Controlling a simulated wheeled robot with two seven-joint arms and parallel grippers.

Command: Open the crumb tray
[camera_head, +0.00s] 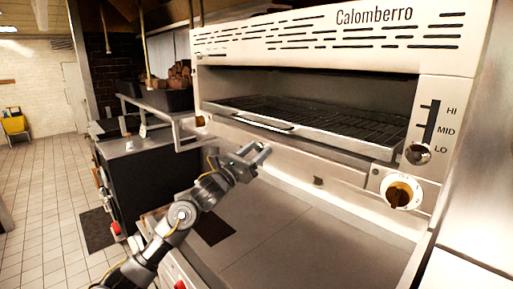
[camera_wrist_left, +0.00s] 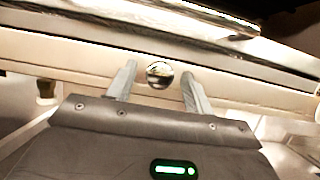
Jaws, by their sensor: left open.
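The crumb tray (camera_head: 335,165) is the long, low pale front panel under the grill rack of the Calomberro grill. It looks shut, flush under the rack. In the left wrist view the panel (camera_wrist_left: 80,62) runs across the picture, with a round shiny knob (camera_wrist_left: 159,73) on it. My left gripper (camera_head: 262,153) is open in front of the panel, left of its middle. In the left wrist view its two fingers (camera_wrist_left: 158,85) stand either side of the knob. I cannot tell whether they touch it. In the head view the gripper hides the knob.
The wire grill rack (camera_head: 330,122) with its front handle (camera_head: 262,124) juts out above the panel. The steel counter (camera_head: 300,235) below is bare. A black bin (camera_head: 165,97) stands at left.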

